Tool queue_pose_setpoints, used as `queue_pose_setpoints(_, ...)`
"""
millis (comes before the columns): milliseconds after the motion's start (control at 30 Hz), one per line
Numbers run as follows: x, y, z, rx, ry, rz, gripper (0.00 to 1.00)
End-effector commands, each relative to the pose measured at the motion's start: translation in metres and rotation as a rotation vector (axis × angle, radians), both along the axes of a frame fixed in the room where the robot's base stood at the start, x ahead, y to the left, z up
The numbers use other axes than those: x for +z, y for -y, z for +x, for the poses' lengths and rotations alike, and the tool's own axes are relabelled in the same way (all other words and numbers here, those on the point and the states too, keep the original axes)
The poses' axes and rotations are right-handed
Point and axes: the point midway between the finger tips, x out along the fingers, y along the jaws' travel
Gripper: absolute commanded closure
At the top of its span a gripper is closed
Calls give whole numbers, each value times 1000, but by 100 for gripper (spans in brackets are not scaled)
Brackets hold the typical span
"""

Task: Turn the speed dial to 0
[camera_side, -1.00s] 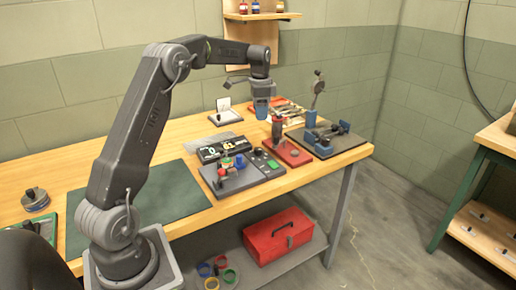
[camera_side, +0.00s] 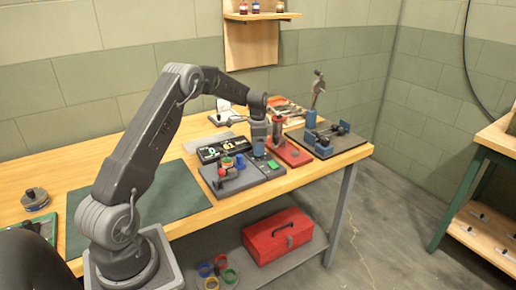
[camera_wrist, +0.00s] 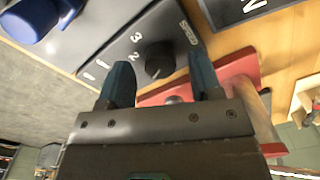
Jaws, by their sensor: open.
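The speed dial is a round black knob (camera_wrist: 158,58) on a dark grey panel (camera_wrist: 115,50). White numerals 1, 2 and 3 stand beside it, with a SPEED label at its upper right. A faint mark shows on the knob's lower edge, but I cannot tell its setting. My gripper (camera_wrist: 160,64) is open, and in the wrist view its fingers appear on either side of the knob. I cannot tell whether they touch it. In the side view my gripper (camera_side: 258,152) is low over the panel (camera_side: 242,182) and hides the dial.
A display box (camera_side: 221,149) is behind.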

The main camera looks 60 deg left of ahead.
Motion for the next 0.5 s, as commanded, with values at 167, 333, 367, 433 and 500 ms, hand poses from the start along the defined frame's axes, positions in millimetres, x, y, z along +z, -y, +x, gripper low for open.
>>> queue_pose_setpoints(167, -9, 0, 0, 0, -1, 0, 41)
queue_pose_setpoints(333, -10, 0, 0, 0, 0, 0, 41)
queue_pose_setpoints(367, -10, 0, 0, 0, 0, 0, 41)
queue_pose_setpoints(433, -10, 0, 0, 0, 0, 0, 43)
queue_pose_setpoints(500, -10, 0, 0, 0, 0, 0, 50)
